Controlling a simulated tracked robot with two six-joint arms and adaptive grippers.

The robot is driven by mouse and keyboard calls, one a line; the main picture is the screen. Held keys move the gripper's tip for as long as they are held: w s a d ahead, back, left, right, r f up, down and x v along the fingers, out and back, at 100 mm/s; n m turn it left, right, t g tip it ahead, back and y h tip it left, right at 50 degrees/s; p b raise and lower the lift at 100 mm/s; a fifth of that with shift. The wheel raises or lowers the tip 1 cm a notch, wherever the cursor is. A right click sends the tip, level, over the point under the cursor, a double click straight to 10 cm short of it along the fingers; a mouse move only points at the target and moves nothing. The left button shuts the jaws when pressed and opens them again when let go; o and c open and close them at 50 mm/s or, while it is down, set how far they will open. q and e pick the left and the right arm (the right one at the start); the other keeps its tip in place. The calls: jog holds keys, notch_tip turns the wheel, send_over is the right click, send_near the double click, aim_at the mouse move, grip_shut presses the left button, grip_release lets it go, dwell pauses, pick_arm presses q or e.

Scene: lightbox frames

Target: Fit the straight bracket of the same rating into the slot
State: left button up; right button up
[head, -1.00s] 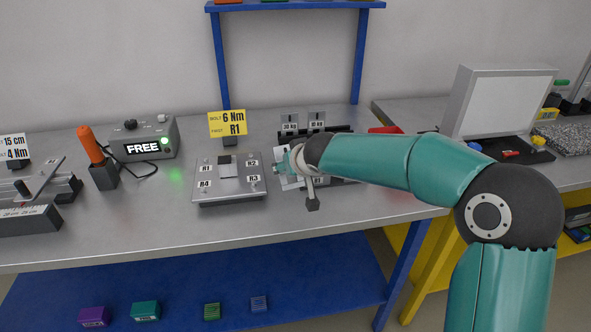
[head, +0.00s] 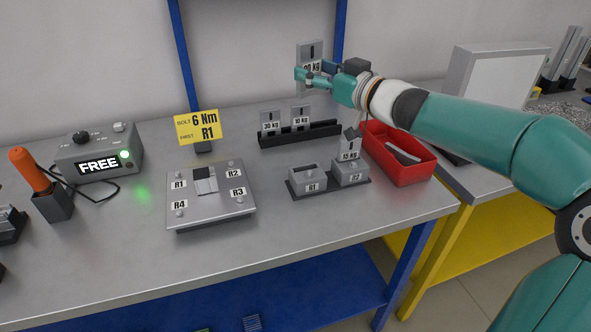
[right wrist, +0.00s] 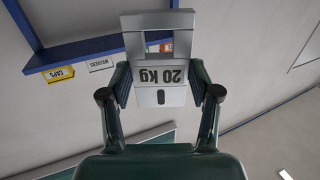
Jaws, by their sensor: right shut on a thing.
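My right gripper (head: 312,80) is shut on a flat grey bracket marked 20 kg (head: 311,54), held upright in the air above the rack. In the right wrist view the same bracket (right wrist: 160,97) sits between the fingers, label upside down, with a dark slot hole and a window-like opening. Two holders stand at the bench's right: R1 (head: 308,180), with an open, seemingly empty slot, and R2 (head: 351,174), holding a bracket (head: 350,148) with a crooked top, whose label looks like 15 kg. My left gripper is not in view.
A black rack (head: 300,134) holds brackets marked 30 kg (head: 270,122) and 10 kg (head: 301,117). A red bin (head: 405,165) with a grey piece stands right of R2. The bolted plate (head: 211,212) is left of R1. A yellow card (head: 199,127) reads 6 Nm, R1.

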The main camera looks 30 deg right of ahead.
notch_tip(320, 180, down, 19)
jog(key=b, duration=0.7)
jog(key=shift+w+a+f+b, duration=0.1)
jog(key=shift+f+b, duration=0.05)
jog(key=shift+b, duration=0.2)
jog(key=shift+a+f+b, duration=0.1)
jog(key=shift+f+b, duration=0.5)
jog(key=shift+f, duration=0.05)
